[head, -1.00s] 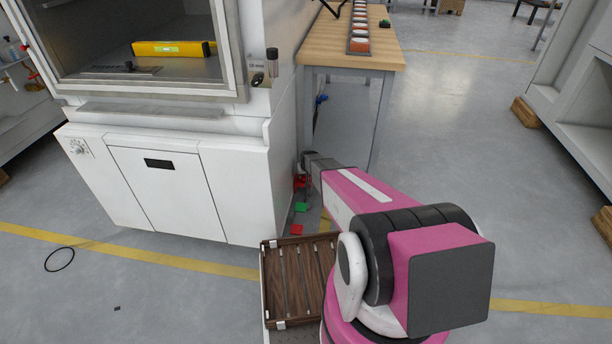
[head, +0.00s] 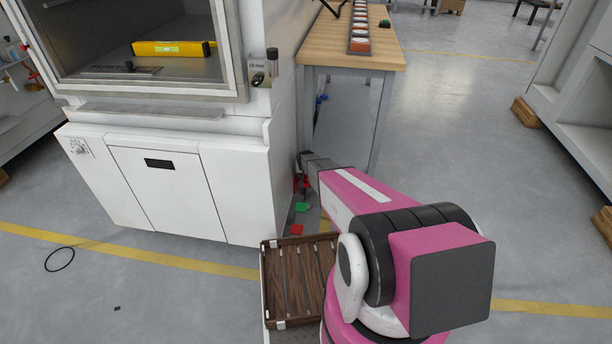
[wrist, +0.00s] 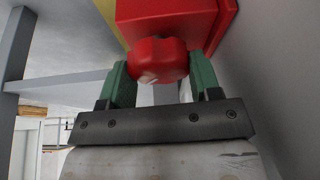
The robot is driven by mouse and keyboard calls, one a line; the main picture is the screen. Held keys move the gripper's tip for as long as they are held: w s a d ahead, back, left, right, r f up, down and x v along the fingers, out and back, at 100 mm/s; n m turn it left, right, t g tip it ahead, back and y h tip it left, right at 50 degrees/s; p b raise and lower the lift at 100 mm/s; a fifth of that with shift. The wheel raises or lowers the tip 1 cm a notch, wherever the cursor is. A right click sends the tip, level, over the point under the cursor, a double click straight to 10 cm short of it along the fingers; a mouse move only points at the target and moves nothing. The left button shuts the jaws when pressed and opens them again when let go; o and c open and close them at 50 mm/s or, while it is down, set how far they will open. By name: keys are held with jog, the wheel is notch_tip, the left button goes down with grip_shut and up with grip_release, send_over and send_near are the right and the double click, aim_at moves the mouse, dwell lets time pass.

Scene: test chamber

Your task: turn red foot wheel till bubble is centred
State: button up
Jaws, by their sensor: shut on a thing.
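The red foot wheel (wrist: 158,60) is in the wrist view, close below a red block (wrist: 165,15). My gripper (wrist: 160,75) has its two green fingers on either side of the wheel, shut on it. In the head view my gripper (head: 302,180) is low beside the white cabinet's right side, small and partly hidden by my arm. A yellow spirit level (head: 170,48) lies inside the open chamber of the cabinet. Its greenish vial (head: 172,48) shows, but the bubble is too small to make out.
The white cabinet (head: 235,190) stands close left of my gripper. A wooden-topped bench (head: 330,50) with grey legs is just right of it. A slatted wooden tray (head: 268,290) is in front.

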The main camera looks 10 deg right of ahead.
jog(key=o, duration=0.9)
jog(key=shift+r, duration=0.1)
jog(key=v, duration=1)
jog(key=shift+s+r, duration=0.25)
jog(key=s+r+n+g, duration=0.1)
jog(key=s+r, duration=0.6)
jog(key=s, duration=0.4)
jog(key=s+r+g, duration=0.1)
jog(key=s+r, duration=0.6)
jog(key=s, duration=0.4)
jog(key=s+d+r+n+g+y, duration=0.1)
jog(key=s+r+g, duration=0.1)
jog(key=s+r, duration=0.5)
jog(key=shift+s+r+n, duration=0.2)
jog(key=shift+s+n, duration=0.1)
jog(key=shift+s, duration=1.7)
